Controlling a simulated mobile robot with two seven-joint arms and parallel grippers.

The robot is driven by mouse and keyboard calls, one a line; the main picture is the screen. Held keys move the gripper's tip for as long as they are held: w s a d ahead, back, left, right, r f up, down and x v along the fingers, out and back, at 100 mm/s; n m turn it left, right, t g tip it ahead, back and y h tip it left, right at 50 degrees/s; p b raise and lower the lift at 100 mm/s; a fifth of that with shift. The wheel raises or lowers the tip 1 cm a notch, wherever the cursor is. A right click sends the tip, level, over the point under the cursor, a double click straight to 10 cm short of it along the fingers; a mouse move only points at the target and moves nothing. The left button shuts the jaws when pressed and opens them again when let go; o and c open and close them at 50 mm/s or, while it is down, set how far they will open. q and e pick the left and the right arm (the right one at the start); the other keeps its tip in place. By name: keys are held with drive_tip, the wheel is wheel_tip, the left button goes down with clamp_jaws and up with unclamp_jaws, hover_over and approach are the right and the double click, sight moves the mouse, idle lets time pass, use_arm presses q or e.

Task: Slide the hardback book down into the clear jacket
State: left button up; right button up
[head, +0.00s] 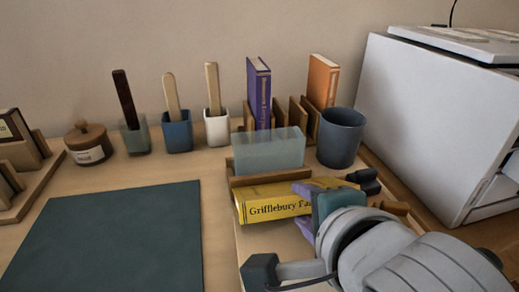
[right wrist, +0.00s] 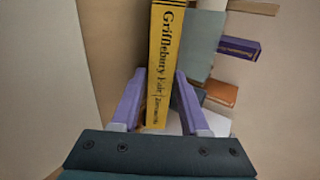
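The yellow hardback book (head: 270,204), lettered "Grifflebury Fair", lies on its side with its spine showing, just in front of the wooden stand. In the right wrist view the book (right wrist: 166,50) runs up between my gripper's two purple fingers. My right gripper (head: 306,208) is shut on its right end, one finger on each side; it also shows in the right wrist view (right wrist: 160,80). The clear jacket (head: 268,150) is a pale, see-through upright sleeve in the wooden stand (head: 240,181), behind the book. My left gripper is out of view.
A purple book (head: 258,92) and an orange book (head: 322,82) stand in a rack behind the jacket. A blue-grey cup (head: 341,138) stands close to its right. Small pots line the wall. A dark mat (head: 110,240) lies clear at left; a white machine (head: 430,125) stands at right.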

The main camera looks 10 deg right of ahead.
clamp_jaws()
drive_tip(key=shift+r, duration=0.2)
idle(0.5)
